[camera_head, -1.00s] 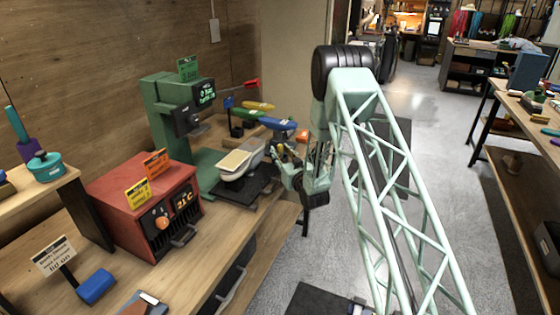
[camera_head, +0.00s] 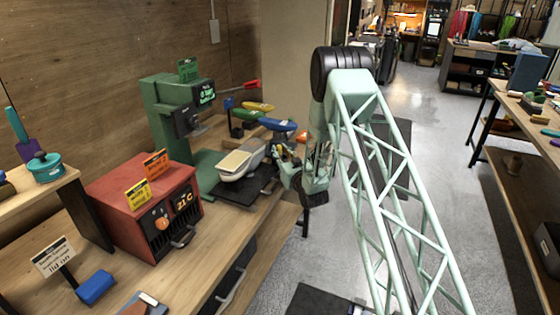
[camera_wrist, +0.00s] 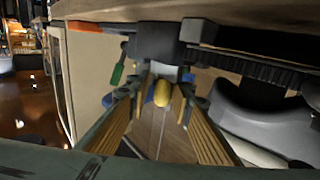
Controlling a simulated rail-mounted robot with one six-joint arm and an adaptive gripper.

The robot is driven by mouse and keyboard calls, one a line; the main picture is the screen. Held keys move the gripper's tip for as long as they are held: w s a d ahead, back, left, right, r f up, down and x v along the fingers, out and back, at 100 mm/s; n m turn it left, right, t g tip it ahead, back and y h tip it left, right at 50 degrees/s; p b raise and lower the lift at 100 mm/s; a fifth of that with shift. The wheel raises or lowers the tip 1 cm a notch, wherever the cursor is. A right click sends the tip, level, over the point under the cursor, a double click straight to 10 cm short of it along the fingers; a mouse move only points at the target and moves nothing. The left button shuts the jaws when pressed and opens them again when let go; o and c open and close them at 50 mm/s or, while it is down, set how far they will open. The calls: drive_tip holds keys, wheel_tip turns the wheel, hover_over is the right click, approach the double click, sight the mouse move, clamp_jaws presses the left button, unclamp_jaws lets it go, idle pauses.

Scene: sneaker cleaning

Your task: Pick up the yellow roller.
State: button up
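The yellow roller (camera_head: 258,106) lies at the back of the workbench, above a green roller (camera_head: 248,117) and a blue roller (camera_head: 277,124). My gripper (camera_head: 281,158) is at the bench's right end, nearer than the rollers and apart from the yellow one in the head view. In the wrist view, my gripper's two ribbed fingers (camera_wrist: 168,96) stand apart. A rounded yellow end (camera_wrist: 162,94), seemingly the yellow roller, shows between and beyond their tips. I cannot tell its exact distance or whether it touches a finger.
A green press (camera_head: 166,118) with a white-topped shoe form (camera_head: 240,163) stands left of my gripper. A red heater box (camera_head: 120,207) is nearer on the bench. A grey curved part (camera_wrist: 262,115) is close to the right finger in the wrist view. Open floor lies right of the bench.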

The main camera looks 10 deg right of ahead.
idle(0.4)
drive_tip(key=shift+r+p, duration=0.75)
drive_tip(key=shift+r, duration=4.2)
drive_tip(key=s+r+m+h, duration=0.1)
drive_tip(key=s+r, duration=0.1)
drive_tip(key=s, duration=0.5)
drive_tip(key=s+r+m+h, duration=0.1)
drive_tip(key=s+r+h, duration=0.1)
drive_tip(key=s, duration=0.5)
drive_tip(key=shift+r, duration=0.85)
drive_tip(key=shift+s, duration=0.25)
